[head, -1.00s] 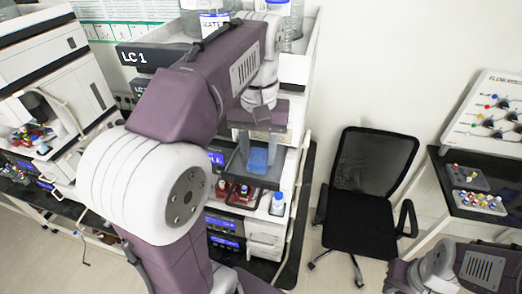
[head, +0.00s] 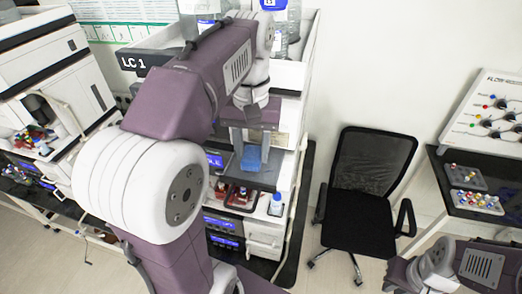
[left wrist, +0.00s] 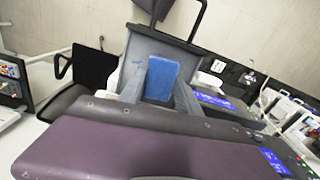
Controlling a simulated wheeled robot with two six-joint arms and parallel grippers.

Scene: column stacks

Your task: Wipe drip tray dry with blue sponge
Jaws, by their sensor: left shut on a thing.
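The blue sponge (head: 251,158) is between the fingers of my left gripper (head: 249,150), which is shut on it. In the left wrist view the sponge (left wrist: 162,78) sits between the two grey fingers (left wrist: 160,88), over the grey drip tray (left wrist: 146,47). In the head view the tray (head: 264,180) extends from the front of the middle instrument stack, with the sponge over its surface. I cannot tell whether they touch. My left arm hides part of the stack. Part of my right arm shows at the lower right, but its gripper is out of view.
A small blue-capped bottle (head: 276,204) stands below and right of the tray. A red-and-dark rack (head: 240,197) is beside it. A black office chair (head: 362,196) stands on the right. Bottles stand on top of the stack. Open floor lies around the chair.

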